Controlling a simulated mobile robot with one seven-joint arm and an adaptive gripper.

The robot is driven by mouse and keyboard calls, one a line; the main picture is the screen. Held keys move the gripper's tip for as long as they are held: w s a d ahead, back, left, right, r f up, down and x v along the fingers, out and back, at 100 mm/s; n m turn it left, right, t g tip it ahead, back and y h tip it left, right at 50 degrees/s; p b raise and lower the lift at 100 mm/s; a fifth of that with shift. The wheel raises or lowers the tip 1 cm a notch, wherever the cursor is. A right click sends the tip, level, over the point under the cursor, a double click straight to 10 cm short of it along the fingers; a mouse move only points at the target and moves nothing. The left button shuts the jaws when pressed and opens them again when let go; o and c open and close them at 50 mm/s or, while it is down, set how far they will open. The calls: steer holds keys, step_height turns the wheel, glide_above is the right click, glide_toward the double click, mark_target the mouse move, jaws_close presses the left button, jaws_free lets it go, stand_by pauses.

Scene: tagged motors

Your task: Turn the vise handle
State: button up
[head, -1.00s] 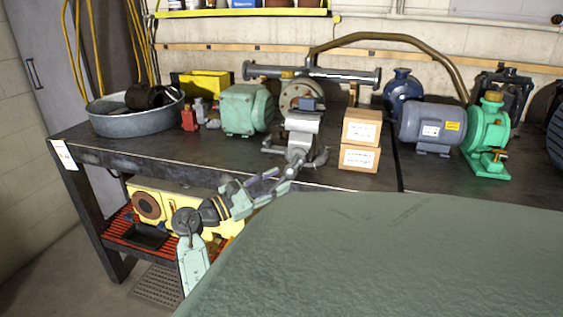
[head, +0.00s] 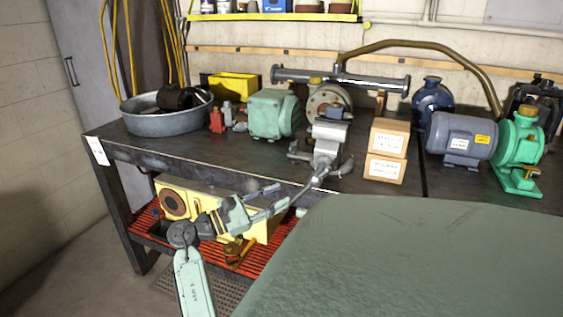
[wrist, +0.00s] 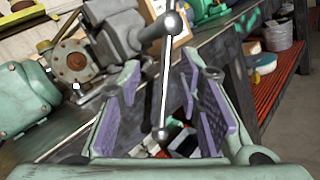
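The grey vise (head: 327,140) stands at the front edge of the workbench, and its body also shows in the wrist view (wrist: 118,36). Its handle (wrist: 166,85) is a thin metal bar with ball ends. In the wrist view it runs nearly upright between my fingers, with its upper ball above them and its lower ball low in the gap. My gripper (wrist: 160,98) is open, with purple pads apart on both sides of the bar and visible gaps. In the head view my gripper (head: 277,197) is below and left of the vise, before the bench front.
Two stacked boxes (head: 386,152) stand right of the vise, and a green motor (head: 273,114) stands to its left. A metal basin (head: 165,119) is at the bench's left end. A yellow unit (head: 205,203) sits on the red lower shelf (head: 278,246).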

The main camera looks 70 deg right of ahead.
steer(key=shift+v, duration=1.2)
steer(key=shift+r+p, duration=0.2)
steer(key=shift+p, duration=0.5)
steer(key=shift+f, duration=0.15)
steer(key=v, duration=1.2)
steer(key=shift+c, duration=0.4)
